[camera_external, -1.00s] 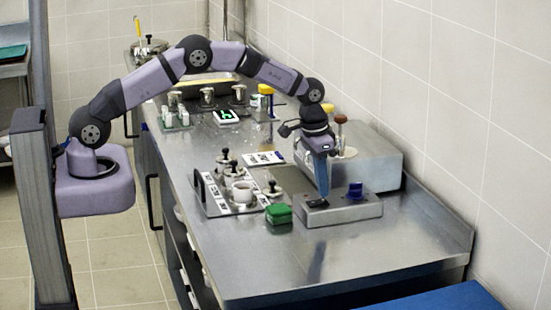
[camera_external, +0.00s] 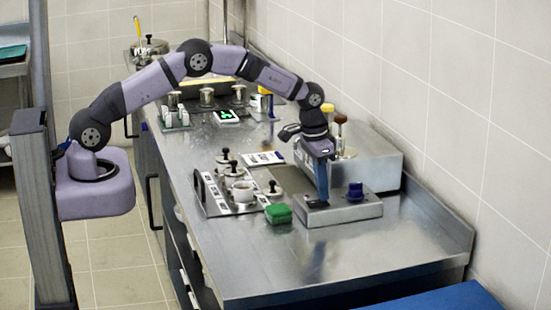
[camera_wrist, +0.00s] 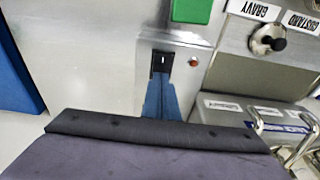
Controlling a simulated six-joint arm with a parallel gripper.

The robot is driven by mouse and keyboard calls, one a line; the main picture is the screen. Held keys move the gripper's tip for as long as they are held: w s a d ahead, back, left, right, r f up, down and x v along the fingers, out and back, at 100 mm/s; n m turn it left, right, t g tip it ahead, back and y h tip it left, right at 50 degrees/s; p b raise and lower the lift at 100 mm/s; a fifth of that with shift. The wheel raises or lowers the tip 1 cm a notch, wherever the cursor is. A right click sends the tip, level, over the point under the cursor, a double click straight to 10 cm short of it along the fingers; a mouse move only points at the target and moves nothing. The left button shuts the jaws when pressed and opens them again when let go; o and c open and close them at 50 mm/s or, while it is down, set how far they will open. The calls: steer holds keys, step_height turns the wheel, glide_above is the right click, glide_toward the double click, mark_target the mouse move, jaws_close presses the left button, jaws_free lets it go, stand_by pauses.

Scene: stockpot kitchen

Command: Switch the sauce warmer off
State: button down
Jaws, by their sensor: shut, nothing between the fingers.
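A low steel box (camera_external: 345,211) stands on the counter with a blue knob (camera_external: 356,189) on its right part. In the wrist view its top carries a black rocker switch (camera_wrist: 161,61) with a small white mark, and a round red light (camera_wrist: 194,61) beside it. I cannot tell which way the rocker is tipped or whether the light is lit. My gripper (camera_external: 322,199) is shut and empty, its blue fingers pointing down at the box. In the wrist view my gripper (camera_wrist: 160,80) has its fingertips at the near edge of the switch; contact is unclear.
A larger steel unit (camera_external: 375,160) with brown and yellow pump tops stands behind. A green block (camera_external: 278,213) sits left of the box, beside a rack (camera_external: 211,202) of lidded pots. A white card (camera_external: 264,158) lies farther back. The front right counter is clear.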

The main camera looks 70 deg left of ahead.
steer(key=shift+s, duration=0.1)
step_height(320, 180, up, 7)
steer(key=p, duration=0.5)
stand_by(0.6)
steer(key=shift+f, duration=0.1)
steer(key=s+r+g, duration=0.1)
steer(key=s+r, duration=0.1)
steer(key=s, duration=1.6)
steer(key=s+r, duration=0.1)
steer(key=s, duration=1.6)
steer(key=shift+s+d+r+g+b, duration=0.25)
steer(key=shift+s+r+g+b, duration=0.15)
steer(key=shift+b, duration=0.05)
